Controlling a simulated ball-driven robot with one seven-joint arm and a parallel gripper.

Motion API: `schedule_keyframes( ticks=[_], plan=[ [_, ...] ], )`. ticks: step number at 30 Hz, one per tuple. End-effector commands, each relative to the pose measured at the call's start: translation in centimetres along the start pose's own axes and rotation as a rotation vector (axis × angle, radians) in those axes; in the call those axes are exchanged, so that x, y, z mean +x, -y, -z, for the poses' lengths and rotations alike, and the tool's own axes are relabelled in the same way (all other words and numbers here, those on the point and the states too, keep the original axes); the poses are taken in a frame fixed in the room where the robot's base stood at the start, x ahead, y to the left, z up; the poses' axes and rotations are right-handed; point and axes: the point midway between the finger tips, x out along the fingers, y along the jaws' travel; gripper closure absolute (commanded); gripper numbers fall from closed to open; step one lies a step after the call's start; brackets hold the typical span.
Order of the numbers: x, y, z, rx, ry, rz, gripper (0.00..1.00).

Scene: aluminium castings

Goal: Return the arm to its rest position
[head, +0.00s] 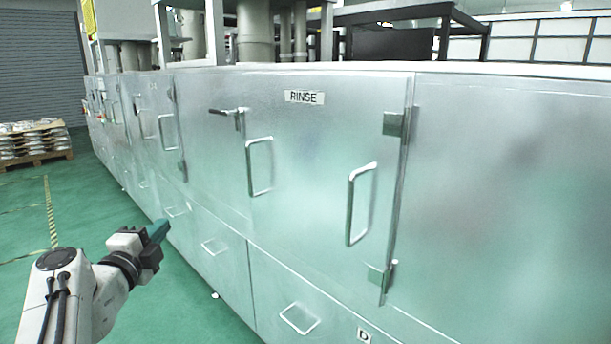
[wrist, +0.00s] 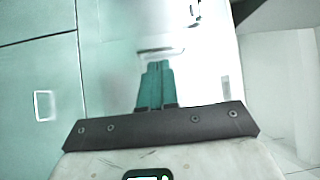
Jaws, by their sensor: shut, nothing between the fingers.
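My arm shows at the lower left of the head view, with my gripper (head: 158,230) at its end, out in front of the metal cabinet row (head: 225,215). The gripper's teal fingers are together with nothing between them. In the wrist view the shut fingers (wrist: 156,85) point at a pale metal cabinet face, just below a handle (wrist: 160,52). I cannot tell the exact gap between fingertips and cabinet, but no contact shows.
A cabinet door labelled RINSE (head: 304,97) has two upright handles and a latch lever (head: 230,111). Lower drawers have flat handles (head: 300,318). A loaded pallet (head: 35,145) stands far left. Green floor (head: 95,215) is open left of the cabinets.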

Motion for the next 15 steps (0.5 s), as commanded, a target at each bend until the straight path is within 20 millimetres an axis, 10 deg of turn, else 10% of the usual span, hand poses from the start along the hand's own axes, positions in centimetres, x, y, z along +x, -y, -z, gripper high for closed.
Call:
schedule_keyframes(
  ticks=[11, 15],
  plan=[
    [6.4, -4.5, 8.9, -0.190, 0.029, 0.111, 1.00],
    [9.3, -7.9, 15.5, -0.352, 0.074, 0.159, 1.00]
  ],
)
